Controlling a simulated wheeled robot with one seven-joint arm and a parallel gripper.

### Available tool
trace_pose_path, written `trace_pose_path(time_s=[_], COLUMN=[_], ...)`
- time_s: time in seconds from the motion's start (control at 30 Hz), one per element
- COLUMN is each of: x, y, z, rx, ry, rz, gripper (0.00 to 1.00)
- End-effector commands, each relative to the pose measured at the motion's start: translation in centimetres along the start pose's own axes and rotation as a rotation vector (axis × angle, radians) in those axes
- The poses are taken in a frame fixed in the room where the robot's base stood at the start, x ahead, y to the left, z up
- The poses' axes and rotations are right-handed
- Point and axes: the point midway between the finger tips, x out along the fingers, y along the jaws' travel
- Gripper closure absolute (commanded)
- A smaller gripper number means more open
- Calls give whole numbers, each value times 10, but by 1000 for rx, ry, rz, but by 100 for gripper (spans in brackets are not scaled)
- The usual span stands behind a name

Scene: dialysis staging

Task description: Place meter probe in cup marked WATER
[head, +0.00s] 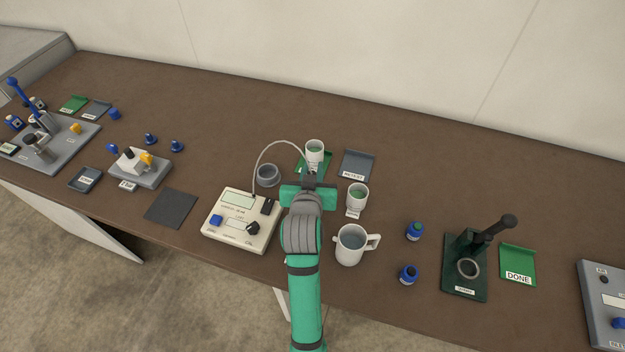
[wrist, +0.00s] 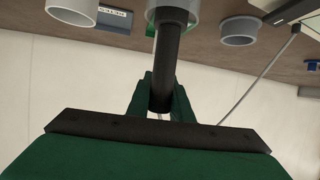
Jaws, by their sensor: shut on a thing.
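The meter (head: 241,219) is a cream box with a screen and knobs, left of my arm. Its thin cable arches to my gripper (head: 311,182). In the wrist view my gripper (wrist: 160,95) is shut on the dark, rod-shaped meter probe (wrist: 167,55). The probe's far end overlaps a pale cup (wrist: 172,12); I cannot tell if it is inside. In the head view a white cup (head: 314,147) stands just beyond my gripper on a green tray. I cannot read WATER on either cup.
A white mug (head: 350,250) stands right of my arm. A grey ring-shaped holder (head: 267,181) sits left of the gripper. A dark labelled tray (head: 357,165) lies behind. A green press stand (head: 465,280) and DONE tray (head: 517,263) are at right. The table's back is clear.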

Motion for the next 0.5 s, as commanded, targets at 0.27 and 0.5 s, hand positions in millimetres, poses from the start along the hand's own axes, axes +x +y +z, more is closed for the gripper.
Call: trace_pose_path(time_s=[0.27,0.5], x=[12,15], y=[0,0], z=[30,37], rx=[0,1], ry=[-3,2], rz=[0,0], gripper=[100,100])
